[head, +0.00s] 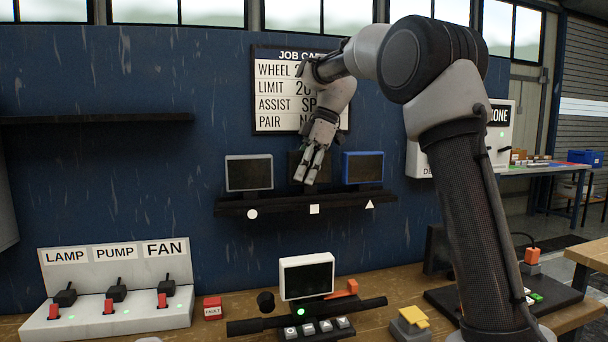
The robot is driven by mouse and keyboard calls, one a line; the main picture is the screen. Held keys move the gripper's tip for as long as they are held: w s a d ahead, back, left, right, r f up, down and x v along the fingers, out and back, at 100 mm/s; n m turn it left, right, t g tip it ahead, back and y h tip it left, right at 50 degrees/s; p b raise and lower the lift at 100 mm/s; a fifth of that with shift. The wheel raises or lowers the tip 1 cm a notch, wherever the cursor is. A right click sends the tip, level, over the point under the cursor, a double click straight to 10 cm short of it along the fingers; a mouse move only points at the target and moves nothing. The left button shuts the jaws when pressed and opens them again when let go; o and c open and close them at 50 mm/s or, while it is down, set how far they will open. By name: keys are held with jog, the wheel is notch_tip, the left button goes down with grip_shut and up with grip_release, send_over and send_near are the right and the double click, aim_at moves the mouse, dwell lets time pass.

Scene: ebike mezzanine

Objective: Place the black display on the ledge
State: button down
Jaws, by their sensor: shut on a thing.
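My gripper (312,168) is in front of the blue wall, just above the ledge (232,210), with its fingers pointing down. It is shut on the black display (294,166), which is mostly hidden behind the fingers. The black display is between a grey-framed display (249,173) on the left and a blue-framed display (363,168) on the right, over the white square mark on the ledge. I cannot tell whether its base touches the ledge.
A white display (306,276) is on the handlebar rig on the bench. A switch panel (110,290) with LAMP, PUMP and FAN labels stands at the left. An empty dark shelf (95,119) is on the wall. The job card (275,90) hangs behind my arm.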

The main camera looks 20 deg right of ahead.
jog(key=shift+f, duration=0.2)
jog(key=c, duration=1.1)
grip_release()
jog(key=shift+f, duration=0.15)
